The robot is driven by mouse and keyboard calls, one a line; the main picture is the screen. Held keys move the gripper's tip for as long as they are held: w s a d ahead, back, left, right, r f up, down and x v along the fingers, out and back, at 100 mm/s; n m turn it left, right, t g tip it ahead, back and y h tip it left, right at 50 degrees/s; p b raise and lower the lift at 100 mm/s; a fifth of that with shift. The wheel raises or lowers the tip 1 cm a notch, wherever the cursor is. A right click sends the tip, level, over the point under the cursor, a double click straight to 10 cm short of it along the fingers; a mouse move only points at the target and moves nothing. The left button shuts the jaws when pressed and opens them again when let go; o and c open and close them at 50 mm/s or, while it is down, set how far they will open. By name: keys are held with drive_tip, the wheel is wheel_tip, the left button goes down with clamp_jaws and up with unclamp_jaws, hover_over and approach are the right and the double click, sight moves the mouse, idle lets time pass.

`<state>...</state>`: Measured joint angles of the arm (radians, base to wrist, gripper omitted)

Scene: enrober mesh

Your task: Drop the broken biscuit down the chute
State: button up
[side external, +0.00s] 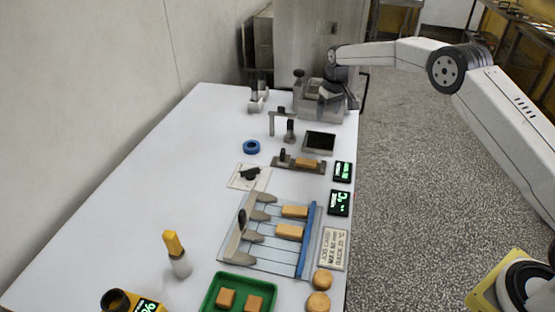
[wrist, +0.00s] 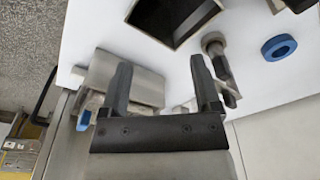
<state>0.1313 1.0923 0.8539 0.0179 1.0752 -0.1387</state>
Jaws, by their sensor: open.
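My gripper (wrist: 161,75) is open in the wrist view, with nothing seen held between its fingers. A metal block (wrist: 146,86) lies beyond the fingers. In the side view my gripper (side external: 331,97) is at the far end of the table, above metal fixtures. A dark rectangular opening with a metal frame (side external: 319,142), possibly the chute, is nearer the camera; it also shows at the top of the wrist view (wrist: 175,18). Tan biscuits lie on the wire mesh (side external: 266,240), and another biscuit (side external: 306,163) lies on a dark bar. I cannot tell which biscuit is broken.
A blue ring (side external: 251,147) and upright metal parts (side external: 290,131) stand near the opening. Dark displays (side external: 342,171) line the right edge. A green tray (side external: 212,308) with brown pieces and a yellow-topped bottle (side external: 176,255) are at the front. The table's left side is mostly clear.

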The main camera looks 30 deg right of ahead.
drive_tip(key=shift+s+r, duration=0.15)
drive_tip(key=shift+r, duration=0.95)
drive_tip(key=shift+s+r, duration=0.1)
drive_tip(key=shift+r, duration=0.95)
drive_tip(key=shift+s, duration=0.1)
drive_tip(key=s+a, duration=0.2)
drive_tip(key=s, duration=0.9)
drive_tip(key=s+a+f, duration=0.1)
drive_tip(key=s+a, duration=0.2)
drive_tip(key=s, duration=0.9)
drive_tip(key=s+a+t, duration=0.1)
drive_tip(key=s+a, duration=0.2)
drive_tip(key=s, duration=0.9)
drive_tip(key=shift+f, duration=0.3)
